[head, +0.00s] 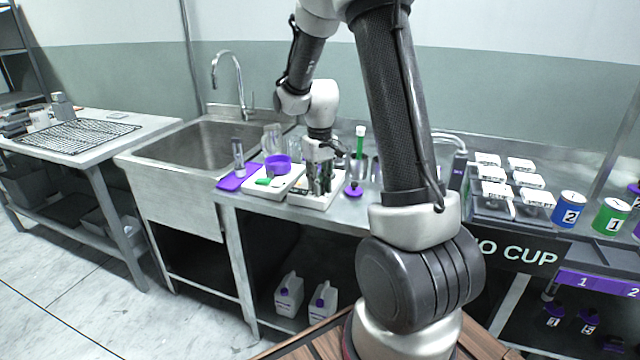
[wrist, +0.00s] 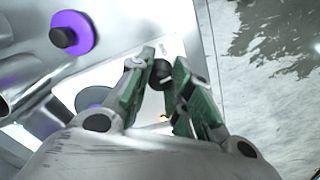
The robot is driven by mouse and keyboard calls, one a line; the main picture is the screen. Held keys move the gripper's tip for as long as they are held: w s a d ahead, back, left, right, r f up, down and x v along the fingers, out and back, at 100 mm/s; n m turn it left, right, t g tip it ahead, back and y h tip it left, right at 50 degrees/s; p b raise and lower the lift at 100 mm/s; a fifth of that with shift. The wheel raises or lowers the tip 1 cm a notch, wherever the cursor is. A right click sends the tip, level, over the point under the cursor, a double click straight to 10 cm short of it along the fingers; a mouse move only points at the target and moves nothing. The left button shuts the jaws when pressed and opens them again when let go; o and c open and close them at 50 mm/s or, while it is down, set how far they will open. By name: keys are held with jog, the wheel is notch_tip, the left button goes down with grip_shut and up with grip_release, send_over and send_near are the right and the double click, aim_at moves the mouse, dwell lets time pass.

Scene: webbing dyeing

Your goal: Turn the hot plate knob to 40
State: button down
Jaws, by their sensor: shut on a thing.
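The white hot plate (head: 303,200) stands near the front edge of the steel counter, below my gripper (head: 319,187). It is partly hidden by my fingers. In the wrist view my gripper (wrist: 162,76) has its two green-padded fingers closed on a small round black knob (wrist: 162,70). White housing of the hot plate (wrist: 98,76) shows beside the fingers. I cannot read any dial numbers or the knob's setting in either view.
A white device (head: 262,191) with a purple bowl (head: 278,165) stands just left of the hot plate. A purple lid (head: 353,190) lies just right, also visible in the wrist view (wrist: 84,38). A sink (head: 200,148) is farther left; several white boxes stand right.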

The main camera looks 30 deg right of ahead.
jog(key=shift+w+r+m, duration=0.1)
jog(key=shift+m, duration=0.5)
jog(key=c, duration=1.3)
grip_release()
jog(key=shift+o, duration=0.2)
notch_tip(320, 180, up, 12)
